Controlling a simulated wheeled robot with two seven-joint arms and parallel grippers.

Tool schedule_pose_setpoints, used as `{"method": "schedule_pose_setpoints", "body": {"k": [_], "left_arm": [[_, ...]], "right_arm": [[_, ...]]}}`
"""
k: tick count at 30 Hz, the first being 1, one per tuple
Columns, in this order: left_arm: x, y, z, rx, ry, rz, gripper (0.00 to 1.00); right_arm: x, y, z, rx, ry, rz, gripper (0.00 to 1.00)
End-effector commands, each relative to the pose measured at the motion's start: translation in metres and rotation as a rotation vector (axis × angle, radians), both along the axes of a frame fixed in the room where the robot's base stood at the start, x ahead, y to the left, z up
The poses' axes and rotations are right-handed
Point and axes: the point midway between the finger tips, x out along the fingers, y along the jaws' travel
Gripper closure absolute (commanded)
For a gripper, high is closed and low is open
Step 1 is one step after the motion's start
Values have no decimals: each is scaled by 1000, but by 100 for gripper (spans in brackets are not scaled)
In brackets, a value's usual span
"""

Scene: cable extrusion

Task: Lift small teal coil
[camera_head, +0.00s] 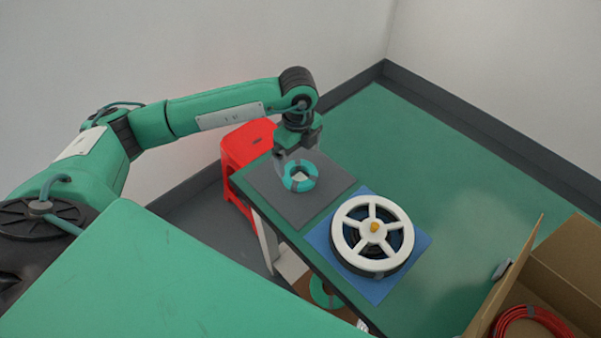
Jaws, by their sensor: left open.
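The small teal coil (313,170) lies on a dark grey mat (331,186) near the left end of the green table. It is a ring with grey bands. My left gripper (294,166) is open and points down at the coil's far left side. Its fingers overlap the coil's edge in the view, and I cannot tell whether they touch it. My right gripper is not in view.
A white-spoked black reel (373,234) sits on a blue mat (409,252), right of the grey mat. A red stool (240,147) stands behind the table's left end. A cardboard box (565,260) with a red coil (533,323) is at lower right. A teal coil (322,293) lies below the table.

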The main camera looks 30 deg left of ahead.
Motion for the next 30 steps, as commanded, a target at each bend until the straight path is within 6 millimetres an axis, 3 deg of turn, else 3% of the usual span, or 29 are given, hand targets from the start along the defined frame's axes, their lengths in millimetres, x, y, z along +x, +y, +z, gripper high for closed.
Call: {"method": "schedule_pose_setpoints", "body": {"k": [8, 12, 15, 24, 25, 30], "left_arm": [[0, -2, -21, -2, 2, -1, 0], [0, -4, -41, 0, 2, -1, 0], [0, -3, -55, 0, 2, -1, 0], [1, -4, -62, -2, -2, -2, 0], [1, -4, -62, -2, -2, -2, 2], [1, -4, -62, -2, -2, -1, 35]], "right_arm": [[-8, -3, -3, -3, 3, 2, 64], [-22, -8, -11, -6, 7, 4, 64], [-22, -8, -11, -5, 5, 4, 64], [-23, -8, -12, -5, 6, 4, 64], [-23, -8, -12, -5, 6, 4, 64], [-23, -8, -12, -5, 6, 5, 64]]}}
